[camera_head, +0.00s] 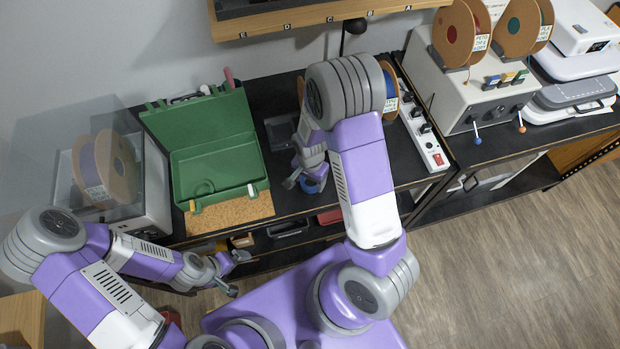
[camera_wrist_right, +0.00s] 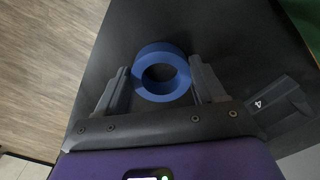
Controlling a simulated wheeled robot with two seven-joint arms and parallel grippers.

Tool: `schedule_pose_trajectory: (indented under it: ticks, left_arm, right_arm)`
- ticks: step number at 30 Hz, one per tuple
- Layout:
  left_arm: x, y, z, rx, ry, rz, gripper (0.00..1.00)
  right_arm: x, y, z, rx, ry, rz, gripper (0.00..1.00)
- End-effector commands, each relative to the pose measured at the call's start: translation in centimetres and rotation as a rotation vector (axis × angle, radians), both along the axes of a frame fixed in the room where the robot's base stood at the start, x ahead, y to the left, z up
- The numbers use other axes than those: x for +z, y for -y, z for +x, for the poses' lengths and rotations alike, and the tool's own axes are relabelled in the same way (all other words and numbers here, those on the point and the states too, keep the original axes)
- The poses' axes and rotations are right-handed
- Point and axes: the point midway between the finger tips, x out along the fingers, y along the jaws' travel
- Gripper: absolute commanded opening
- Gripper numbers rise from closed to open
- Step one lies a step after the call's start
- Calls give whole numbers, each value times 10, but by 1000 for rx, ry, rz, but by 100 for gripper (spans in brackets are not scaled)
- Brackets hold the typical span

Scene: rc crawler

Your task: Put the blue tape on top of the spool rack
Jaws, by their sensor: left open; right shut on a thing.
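The blue tape (camera_wrist_right: 160,53) is a thick blue ring between the fingers of my right gripper (camera_wrist_right: 163,74), which is shut on it, over a dark surface. In the head view, a small part of the blue tape (camera_head: 312,186) shows at my right gripper (camera_head: 311,178), left of my right forearm. My left gripper (camera_head: 235,274) is open and empty beyond the front edge of the bench. Spools (camera_head: 458,38) stand on a pale box at the right; I cannot tell which spool stand is the spool rack. Another spool is partly hidden behind my right arm.
An open green case (camera_head: 215,160) lies on the black bench, left of my right gripper, with a cork mat (camera_head: 232,214) in front. A power strip (camera_head: 425,135) is at the right. A clear-covered spool box (camera_head: 150,190) stands left. A wooden shelf (camera_head: 310,18) hangs above.

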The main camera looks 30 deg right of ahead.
Motion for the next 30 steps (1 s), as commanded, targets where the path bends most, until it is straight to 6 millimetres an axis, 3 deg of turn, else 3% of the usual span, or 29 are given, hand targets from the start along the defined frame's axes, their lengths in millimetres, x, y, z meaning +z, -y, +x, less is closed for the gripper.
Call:
schedule_pose_trajectory:
  ticks: [3,4,8,20,30]
  left_arm:
    - [-4,0,0,0,0,0,100]
    - [-3,0,0,0,0,0,100]
    - [-3,0,0,0,0,0,100]
    - [2,0,0,0,0,0,100]
    - [10,0,0,0,0,0,100]
  right_arm:
    - [-5,0,0,0,0,0,39]
    - [-4,0,0,0,0,0,74]
    - [-3,0,0,0,0,0,94]
    - [4,0,0,0,0,0,94]
    - [73,-1,1,3,6,1,94]
